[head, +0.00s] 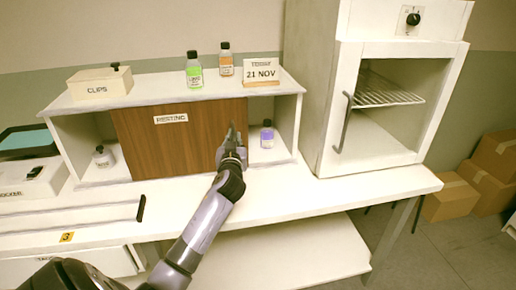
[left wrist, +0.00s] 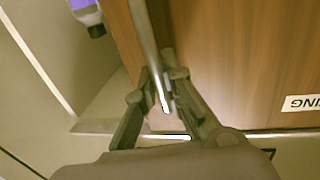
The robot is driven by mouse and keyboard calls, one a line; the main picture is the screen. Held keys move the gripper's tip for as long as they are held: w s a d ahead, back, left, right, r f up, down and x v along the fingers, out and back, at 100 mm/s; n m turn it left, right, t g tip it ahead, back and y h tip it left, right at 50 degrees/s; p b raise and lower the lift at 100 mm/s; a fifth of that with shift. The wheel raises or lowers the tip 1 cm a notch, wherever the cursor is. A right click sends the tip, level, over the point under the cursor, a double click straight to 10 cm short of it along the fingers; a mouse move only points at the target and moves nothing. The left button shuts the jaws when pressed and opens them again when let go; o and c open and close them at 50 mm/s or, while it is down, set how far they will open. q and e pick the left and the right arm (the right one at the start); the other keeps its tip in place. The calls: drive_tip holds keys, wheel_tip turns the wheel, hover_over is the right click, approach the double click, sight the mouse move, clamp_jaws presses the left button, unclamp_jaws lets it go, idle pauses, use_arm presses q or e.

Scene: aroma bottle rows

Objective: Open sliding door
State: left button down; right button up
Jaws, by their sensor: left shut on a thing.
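The brown wooden sliding door (head: 165,145) has a white label and covers the middle of the white cabinet (head: 200,95). Open gaps show on both its left and right. My left gripper (head: 233,143) is at the door's right edge. In the left wrist view, my left gripper (left wrist: 167,88) is shut on the upright metal door handle (left wrist: 146,45), which runs between its fingers. The door (left wrist: 230,60) lies right behind the handle. In the head view my gripper hides most of the handle. My right gripper is not in view.
A purple-labelled bottle (head: 267,133) stands in the right gap, and another bottle (head: 103,157) in the left gap. A clips box (head: 100,83), green bottle (head: 194,70), orange bottle (head: 226,60) and date sign (head: 262,71) are on top. A white oven-like cabinet (head: 325,110) stands right.

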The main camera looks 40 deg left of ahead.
sight(187, 137)
use_arm(q)
drive_tip(key=s+a, duration=0.1)
drive_tip(key=s, duration=0.1)
drive_tip(key=s+a+p, duration=0.1)
drive_tip(key=s+a, duration=0.1)
drive_tip(key=shift+s+a, duration=0.1)
drive_tip(key=shift+a, duration=0.1)
drive_tip(key=s+a+p, duration=0.1)
drive_tip(key=s+a, duration=0.3)
drive_tip(key=shift+s+p, duration=0.25)
drive_tip(key=shift+p, duration=0.1)
drive_tip(key=shift+s+a+p, duration=0.3)
drive_tip(key=shift+s+a, duration=0.55)
drive_tip(key=shift+s, duration=0.15)
drive_tip(key=shift+s+a, duration=0.45)
drive_tip(key=shift+s, duration=0.1)
drive_tip(key=c, duration=1.7)
unclamp_jaws()
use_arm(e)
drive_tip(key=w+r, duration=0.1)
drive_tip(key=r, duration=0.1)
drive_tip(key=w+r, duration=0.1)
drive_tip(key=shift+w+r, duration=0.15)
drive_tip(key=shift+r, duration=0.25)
